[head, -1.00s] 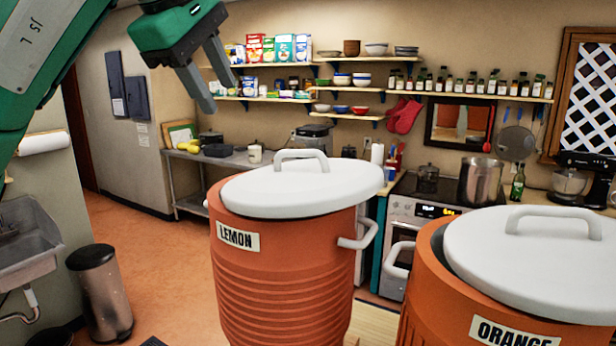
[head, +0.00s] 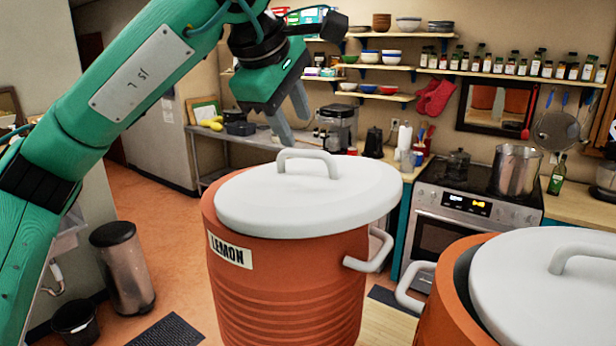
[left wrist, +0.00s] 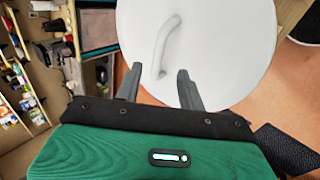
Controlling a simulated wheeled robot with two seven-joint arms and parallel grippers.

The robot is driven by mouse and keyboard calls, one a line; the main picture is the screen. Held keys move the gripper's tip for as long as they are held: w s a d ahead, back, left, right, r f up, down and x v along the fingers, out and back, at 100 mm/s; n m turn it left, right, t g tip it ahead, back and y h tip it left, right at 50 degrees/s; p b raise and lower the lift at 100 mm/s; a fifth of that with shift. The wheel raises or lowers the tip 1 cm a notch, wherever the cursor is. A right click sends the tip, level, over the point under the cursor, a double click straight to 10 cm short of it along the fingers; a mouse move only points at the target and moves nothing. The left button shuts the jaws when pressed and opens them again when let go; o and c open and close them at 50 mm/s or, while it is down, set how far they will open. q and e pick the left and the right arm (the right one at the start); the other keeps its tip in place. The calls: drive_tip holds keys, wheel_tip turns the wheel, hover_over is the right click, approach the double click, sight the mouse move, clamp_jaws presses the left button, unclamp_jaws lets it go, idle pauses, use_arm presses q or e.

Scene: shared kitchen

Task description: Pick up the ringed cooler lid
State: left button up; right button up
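A white round lid (head: 250,208) with a raised loop handle (head: 307,155) rests on the ribbed orange cooler labelled LEMON (head: 285,290). The cooler's rim shows past the lid at the left. My left gripper (head: 294,128) is open and empty, just above and behind the handle in the head view, apart from it. In the left wrist view, the lid (left wrist: 225,50) fills the upper middle, and its handle (left wrist: 168,48) lies just ahead of and between the open fingertips (left wrist: 160,70). My right gripper is not in view.
A second orange cooler (head: 448,305) with a white lid (head: 530,275) stands close at the right. Behind are a stove (head: 460,220) with pots, a counter and shelves. A bin (head: 122,265) stands at the left. Open floor lies left of the LEMON cooler.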

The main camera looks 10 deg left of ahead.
sight(306, 151)
use_arm(q)
drive_tip(key=shift+w+d+f, duration=0.1)
drive_tip(key=shift+w+f, duration=0.2)
drive_tip(key=shift+f, duration=0.1)
drive_tip(key=shift+w+f, duration=0.15)
drive_tip(key=shift+f+p, duration=0.1)
drive_tip(key=shift+p, duration=0.25)
drive_tip(key=p+x, duration=0.3)
drive_tip(key=x, duration=0.1)
drive_tip(key=shift+w+p, duration=0.2)
drive_tip(key=shift+p, duration=0.15)
drive_tip(key=shift+w+f, duration=0.15)
drive_tip(key=shift+f, duration=0.2)
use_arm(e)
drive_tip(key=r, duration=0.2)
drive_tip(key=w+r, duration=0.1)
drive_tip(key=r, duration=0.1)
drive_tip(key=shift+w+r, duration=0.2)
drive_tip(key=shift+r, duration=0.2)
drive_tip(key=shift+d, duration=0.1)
use_arm(q)
clamp_jaws()
